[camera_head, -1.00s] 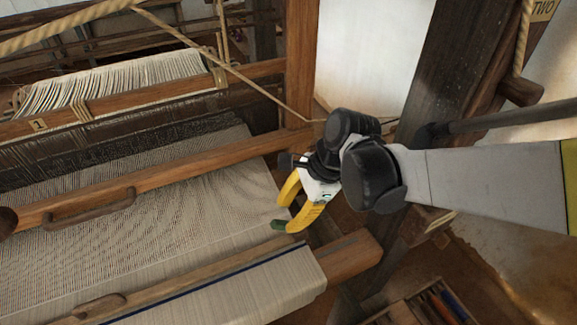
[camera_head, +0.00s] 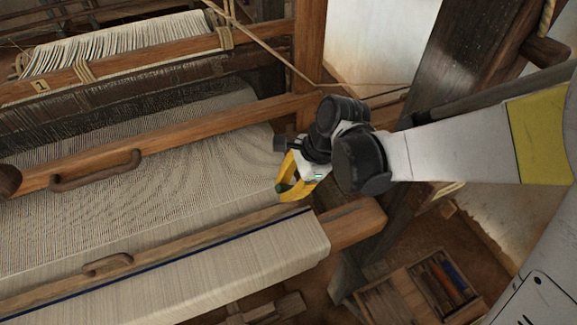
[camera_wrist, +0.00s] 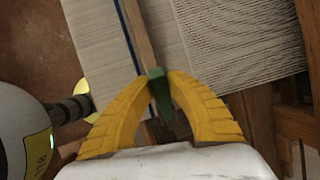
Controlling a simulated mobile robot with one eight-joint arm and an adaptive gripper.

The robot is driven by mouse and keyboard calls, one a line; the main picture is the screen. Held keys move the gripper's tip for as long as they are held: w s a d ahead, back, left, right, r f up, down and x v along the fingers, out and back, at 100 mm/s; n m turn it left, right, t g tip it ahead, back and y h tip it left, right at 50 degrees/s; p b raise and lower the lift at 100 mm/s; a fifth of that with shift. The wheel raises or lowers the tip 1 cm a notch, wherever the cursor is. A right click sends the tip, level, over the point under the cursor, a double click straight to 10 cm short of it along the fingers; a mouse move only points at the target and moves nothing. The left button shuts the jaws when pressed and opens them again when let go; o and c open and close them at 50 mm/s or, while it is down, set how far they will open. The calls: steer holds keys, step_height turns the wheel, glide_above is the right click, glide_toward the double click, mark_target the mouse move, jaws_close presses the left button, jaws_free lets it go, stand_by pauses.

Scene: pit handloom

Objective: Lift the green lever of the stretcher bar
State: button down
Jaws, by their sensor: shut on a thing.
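The green lever (camera_head: 282,187) is at the right end of the wooden stretcher bar (camera_head: 200,238), which lies across the pale cloth (camera_head: 225,262). My gripper (camera_head: 288,186) has yellow fingers and is shut on the lever. In the wrist view the green lever (camera_wrist: 161,92) sits between the two fingertips of my gripper (camera_wrist: 158,78), its end pointing back toward the palm. The bar (camera_wrist: 138,35) runs away from it there. The fingers hide part of the lever, and I cannot tell how far it is raised.
A wooden beam with a curved handle (camera_head: 98,172) crosses the cloth further back. The loom post (camera_head: 308,45) stands behind my gripper, and a dark slanted timber (camera_head: 465,45) to the right. A wooden box (camera_head: 415,297) with colored items is at the lower right.

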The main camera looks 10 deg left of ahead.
steer(key=shift+w+d+g+y+b, duration=0.2)
steer(key=shift+d+g+y+b, duration=0.1)
steer(key=shift+y+b, duration=0.3)
steer(key=shift+r+b, duration=0.15)
steer(key=shift+b, duration=0.2)
steer(key=shift+r, duration=0.2)
steer(key=c, duration=1.3)
jaws_free()
steer(key=shift+c, duration=0.2)
steer(key=shift+d+r, duration=0.1)
